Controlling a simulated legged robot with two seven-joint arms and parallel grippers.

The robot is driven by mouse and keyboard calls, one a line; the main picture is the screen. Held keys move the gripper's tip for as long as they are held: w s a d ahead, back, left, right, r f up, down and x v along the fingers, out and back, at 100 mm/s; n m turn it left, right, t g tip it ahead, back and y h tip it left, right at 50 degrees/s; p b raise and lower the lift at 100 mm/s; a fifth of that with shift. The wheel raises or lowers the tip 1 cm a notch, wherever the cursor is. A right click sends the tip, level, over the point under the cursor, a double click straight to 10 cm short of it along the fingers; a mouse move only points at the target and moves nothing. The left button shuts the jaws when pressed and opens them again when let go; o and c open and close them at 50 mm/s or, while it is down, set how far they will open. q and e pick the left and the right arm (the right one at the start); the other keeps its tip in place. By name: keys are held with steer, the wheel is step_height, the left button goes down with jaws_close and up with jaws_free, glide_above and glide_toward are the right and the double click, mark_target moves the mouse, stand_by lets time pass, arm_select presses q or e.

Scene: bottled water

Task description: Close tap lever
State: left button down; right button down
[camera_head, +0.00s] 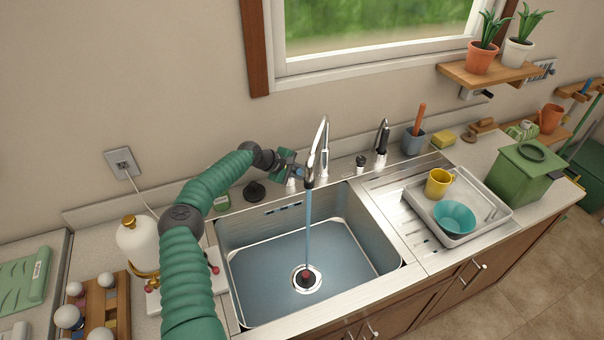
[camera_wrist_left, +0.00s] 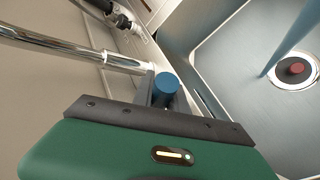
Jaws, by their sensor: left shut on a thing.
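A chrome tap (camera_head: 325,148) stands behind the sink (camera_head: 340,262), and its spout shows in the left wrist view (camera_wrist_left: 60,42). A blue stream of water (camera_head: 308,225) falls from the spout to the drain (camera_head: 306,278); it also shows in the left wrist view (camera_wrist_left: 284,42). My left gripper (camera_head: 296,170) is at the tap's left side, shut on the blue-ended tap lever (camera_wrist_left: 166,86). The gripper body hides much of the lever and the fingertips. My right gripper is not in view.
A black sprayer (camera_head: 382,138) stands to the right. A dish tray (camera_head: 462,240) with a yellow mug (camera_head: 438,183) sits on the drainboard.

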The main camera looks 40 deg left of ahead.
arm_select(q)
steer(key=f+m+t+y+b, duration=0.1)
steer(key=f+b, duration=0.1)
steer(key=f+m+t+y+b, duration=0.1)
steer(key=y+b, duration=0.1)
steer(key=d+f+m+t+y+b, duration=0.1)
steer(key=f+b, duration=0.1)
steer(key=b, duration=0.1)
steer(key=shift+s+f, duration=0.25)
steer(key=shift+f, duration=0.15)
stand_by(0.6)
steer(key=c, duration=1.3)
jaws_free()
steer(key=shift+c, duration=0.2)
steer(key=shift+y, duration=0.3)
steer(key=shift+a+r, duration=0.1)
steer(key=shift+r, duration=0.2)
